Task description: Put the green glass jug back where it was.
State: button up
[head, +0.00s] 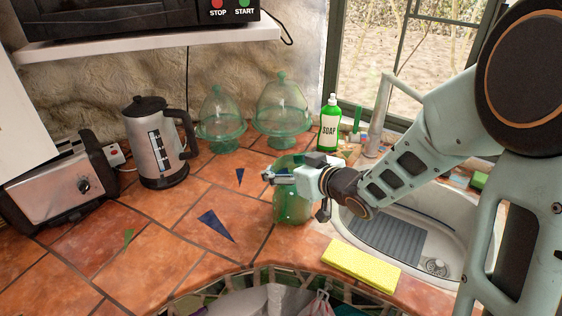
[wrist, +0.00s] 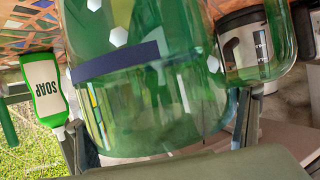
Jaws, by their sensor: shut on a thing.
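The green glass jug (head: 292,208) is at the counter's edge, left of the sink, and looks upright. My gripper (head: 276,177) is shut on its upper part, coming from the right and hiding some of it. In the wrist view the jug (wrist: 155,95) fills the middle, see-through green, between the two fingers of my gripper (wrist: 165,135). I cannot tell whether its base touches the tiles.
Two green glass domed stands (head: 220,120) (head: 281,110) and a soap bottle (head: 329,125) stand behind. A kettle (head: 155,145) and toaster (head: 65,187) are left. A yellow sponge (head: 360,265) lies in front of the sink (head: 440,213). Tiles between kettle and jug are clear.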

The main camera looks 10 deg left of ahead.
jog(key=shift+r, duration=0.2)
jog(key=shift+f, duration=0.15)
jog(key=o, duration=2.3)
jog(key=shift+s+f, duration=0.1)
jog(key=shift+f, duration=0.05)
jog(key=shift+d+r, duration=0.1)
jog(key=shift+r, duration=0.2)
jog(key=p+v, duration=0.1)
jog(key=v, duration=1.1)
jog(key=shift+p, duration=0.4)
